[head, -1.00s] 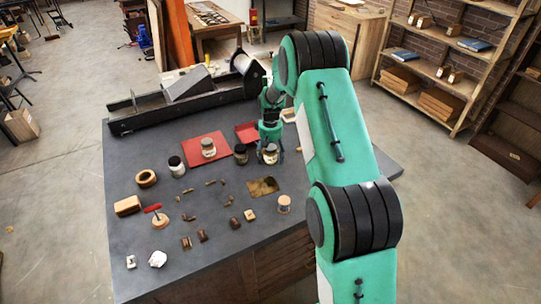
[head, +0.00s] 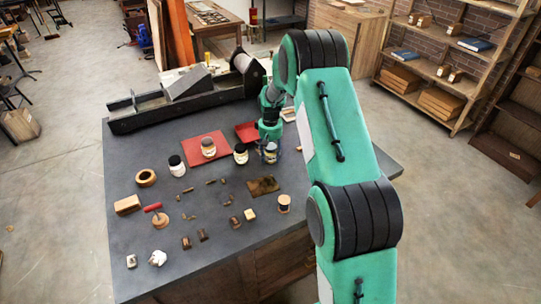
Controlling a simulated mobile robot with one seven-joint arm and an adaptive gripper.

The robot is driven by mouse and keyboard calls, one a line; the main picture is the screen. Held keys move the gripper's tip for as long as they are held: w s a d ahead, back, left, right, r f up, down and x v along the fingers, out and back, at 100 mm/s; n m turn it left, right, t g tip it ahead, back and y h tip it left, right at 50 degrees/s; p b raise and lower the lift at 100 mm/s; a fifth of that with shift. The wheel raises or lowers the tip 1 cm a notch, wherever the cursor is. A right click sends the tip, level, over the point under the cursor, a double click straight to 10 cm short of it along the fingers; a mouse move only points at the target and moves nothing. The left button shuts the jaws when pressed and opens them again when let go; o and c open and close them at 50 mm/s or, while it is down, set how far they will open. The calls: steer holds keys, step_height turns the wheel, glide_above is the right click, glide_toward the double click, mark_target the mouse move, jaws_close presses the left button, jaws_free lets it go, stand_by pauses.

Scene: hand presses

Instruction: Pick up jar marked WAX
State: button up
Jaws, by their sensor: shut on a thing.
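My gripper (head: 270,147) points down over the far right part of the dark table and is shut on a small jar (head: 270,156). The fingers partly hide this jar, and I cannot read its label or tell whether it is clear of the table. Close to its left stands a jar with a dark lid (head: 240,154). Another jar (head: 208,148) stands on a red mat, and a white jar with a black lid (head: 177,166) stands left of the mat. The labels are too small to read, so I cannot tell which one says WAX.
The red mat (head: 193,151) and a red tray (head: 247,131) lie near the gripper. A long dark press-like frame (head: 140,118) lies along the table's back left. A brown patterned sheet (head: 262,185), a spool (head: 284,203) and small wooden pieces lie nearer. The table's right side looks bare.

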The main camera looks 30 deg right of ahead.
mark_target(271, 147)
steer(key=shift+r, duration=0.6)
steer(key=shift+s+a+r+p, duration=0.1)
steer(key=shift+s+r+p, duration=0.1)
steer(key=shift+r, duration=0.4)
steer(key=shift+s+r+p, duration=0.1)
steer(key=shift+s+r, duration=0.05)
steer(key=shift+r, duration=0.45)
steer(key=s+a, duration=0.1)
steer(key=s, duration=0.4)
steer(key=s+a+r, duration=0.1)
steer(key=s, duration=0.3)
steer(key=s+a+p, duration=0.1)
steer(key=s+a, duration=0.1)
steer(key=s, duration=0.3)
steer(key=shift+s+a+r, duration=0.1)
steer(key=shift+s+r, duration=0.05)
steer(key=shift+s, duration=0.2)
steer(key=shift+w, duration=0.15)
